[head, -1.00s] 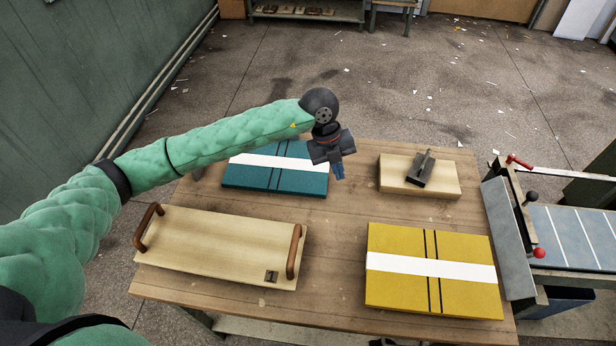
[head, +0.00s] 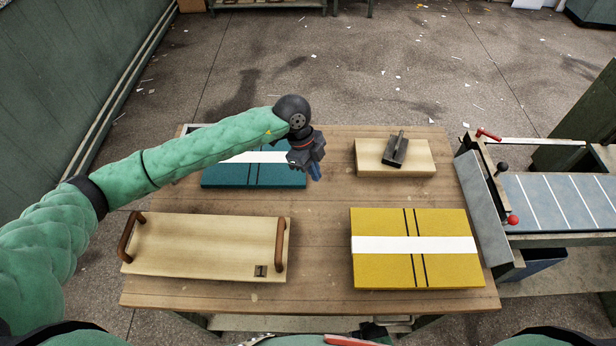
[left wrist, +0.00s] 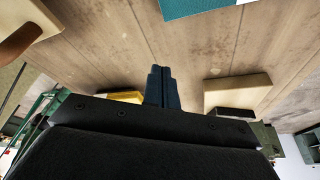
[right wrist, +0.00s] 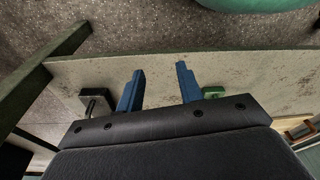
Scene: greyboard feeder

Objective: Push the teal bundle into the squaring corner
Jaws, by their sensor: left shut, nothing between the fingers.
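The teal bundle (head: 225,177), with a white band and dark straps, lies flat at the back left of the table. My left forearm and wrist hide part of its back. A thin pale metal edge (head: 189,129) shows at the table's back left corner behind it; I cannot tell whether this is the squaring corner. My left gripper (head: 315,173) is shut and empty, just right of the bundle; contact cannot be told. The left wrist view shows its blue fingers together and the teal bundle (left wrist: 195,6) at the top edge. My right gripper (right wrist: 160,80) is open and empty.
A yellow bundle (head: 380,270) lies front right. A wooden board with two handles (head: 205,245) lies front left. A pale block (head: 420,165) with a dark tool (head: 396,150) sits back right. A feeder (head: 560,205) stands right of the table (head: 320,225). The table's middle is clear.

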